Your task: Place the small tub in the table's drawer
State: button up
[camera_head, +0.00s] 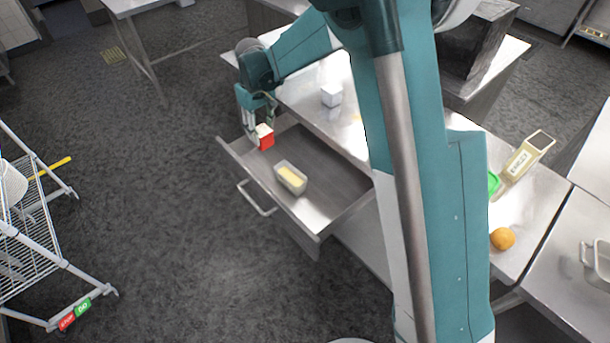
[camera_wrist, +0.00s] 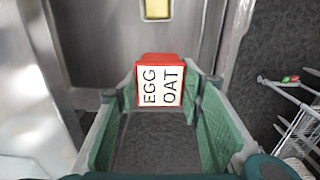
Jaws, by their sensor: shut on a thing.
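A small red tub (camera_head: 265,137) with a white face is held between the fingers of my gripper (camera_head: 260,122). In the wrist view the tub (camera_wrist: 161,82) shows the letters EGG OAT on its white face, and both green fingers press its sides. The table's drawer (camera_head: 335,172) is pulled open. My gripper holds the tub over the drawer's far left end; I cannot tell whether it touches the drawer floor. A clear tub with yellow contents (camera_head: 290,178) stands in the drawer, and part of it shows at the top of the wrist view (camera_wrist: 158,9).
The metal table (camera_head: 305,100) bears a white box (camera_head: 331,95) behind the drawer. An orange (camera_head: 502,239), a green item (camera_head: 493,184) and a tall beige container (camera_head: 528,157) are at the right. A wire rack cart (camera_head: 40,225) stands at left. The drawer has bare floor around the clear tub.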

aim_at(264, 146)
jog(key=shift+f, duration=0.65)
jog(key=shift+f, duration=0.1)
jog(key=shift+f+b, duration=0.45)
jog(key=shift+f, duration=2.6)
jog(key=shift+f+b, duration=0.3)
jog(key=shift+f, duration=1.55)
jog(key=shift+f, duration=0.15)
jog(key=o, duration=1)
notch_tip(264, 146, up, 12)
jog(key=shift+r+p, duration=0.2)
jog(key=shift+p, duration=0.7)
